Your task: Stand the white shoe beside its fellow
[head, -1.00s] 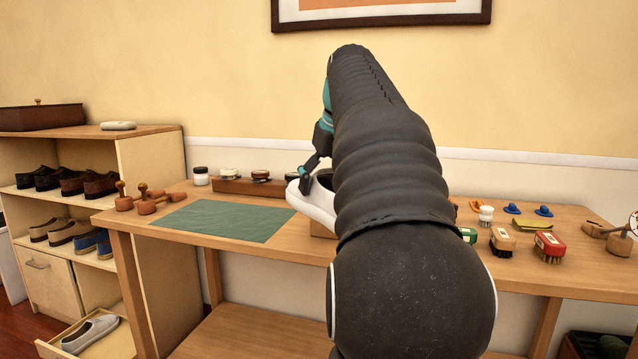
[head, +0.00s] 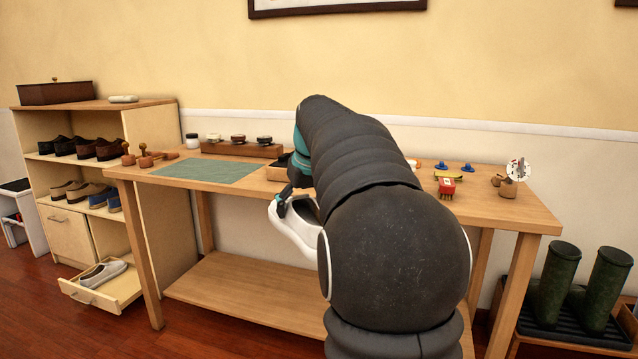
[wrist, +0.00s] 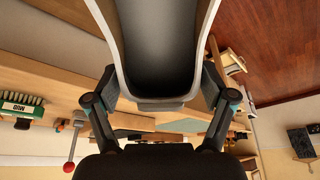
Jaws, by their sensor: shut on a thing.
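My gripper (head: 284,199) is shut on the white shoe (head: 292,232), near one end of it. The shoe hangs tilted in front of the bench's front edge, and my arm hides part of it in the head view. In the wrist view the shoe (wrist: 118,45) shows its dark inside, with a finger of my gripper (wrist: 158,98) at either side of it. A pale shoe (head: 105,272) like it lies in an open low drawer (head: 126,284) of the shoe cabinet at the left.
The wooden bench (head: 500,205) carries a green mat (head: 205,169), brushes and shoe trees. The cabinet (head: 150,130) holds dark, tan and blue shoes. Green boots (head: 556,283) stand at the right. The floor (head: 40,320) before the drawer looks clear.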

